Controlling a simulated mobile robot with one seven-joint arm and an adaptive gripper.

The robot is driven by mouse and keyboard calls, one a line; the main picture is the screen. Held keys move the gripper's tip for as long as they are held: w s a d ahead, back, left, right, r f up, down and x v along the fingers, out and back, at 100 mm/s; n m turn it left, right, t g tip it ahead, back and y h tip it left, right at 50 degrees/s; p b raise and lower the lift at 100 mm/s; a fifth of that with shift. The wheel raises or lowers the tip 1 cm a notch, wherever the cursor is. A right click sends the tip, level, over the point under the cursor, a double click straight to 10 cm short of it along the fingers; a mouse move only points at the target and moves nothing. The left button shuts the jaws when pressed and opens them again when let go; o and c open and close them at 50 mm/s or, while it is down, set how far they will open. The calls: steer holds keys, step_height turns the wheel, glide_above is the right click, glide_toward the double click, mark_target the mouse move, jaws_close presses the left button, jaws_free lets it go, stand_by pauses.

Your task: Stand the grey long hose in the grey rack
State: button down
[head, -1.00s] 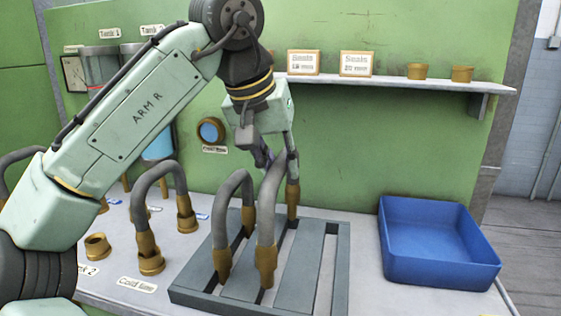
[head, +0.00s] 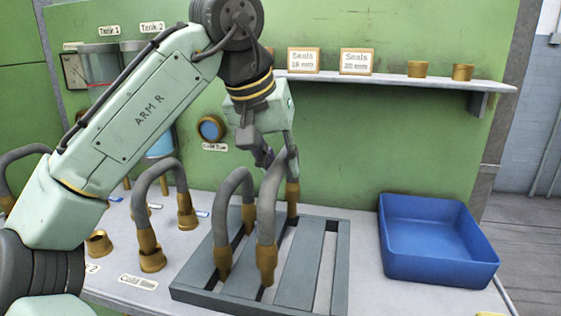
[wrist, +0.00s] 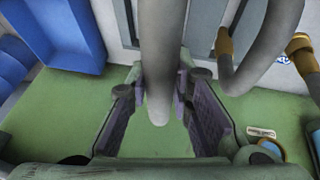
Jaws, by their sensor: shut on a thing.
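The grey long hose (head: 271,205) is an upside-down U with brass ends. My gripper (head: 273,158) is shut on it near the top of its bend. In the wrist view the hose (wrist: 158,60) passes between the two finger pads of my gripper (wrist: 168,108). The hose stands upright over the grey rack (head: 303,268), its brass ends at a slot between slats. I cannot tell whether the ends are fully down in the slot. Another grey hose (head: 231,188) stands in the rack just to its left.
A further hose (head: 159,172) stands on brass fittings left of the rack. An empty blue bin (head: 430,265) sits on the right of the bench. A shelf (head: 400,83) with seal signs and brass rings is on the green wall behind. The rack's right slots are free.

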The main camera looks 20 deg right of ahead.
steer(key=shift+f+b, duration=1.35)
steer(key=shift+f, duration=0.8)
steer(key=c, duration=1.4)
jaws_free()
steer(key=shift+o, duration=0.2)
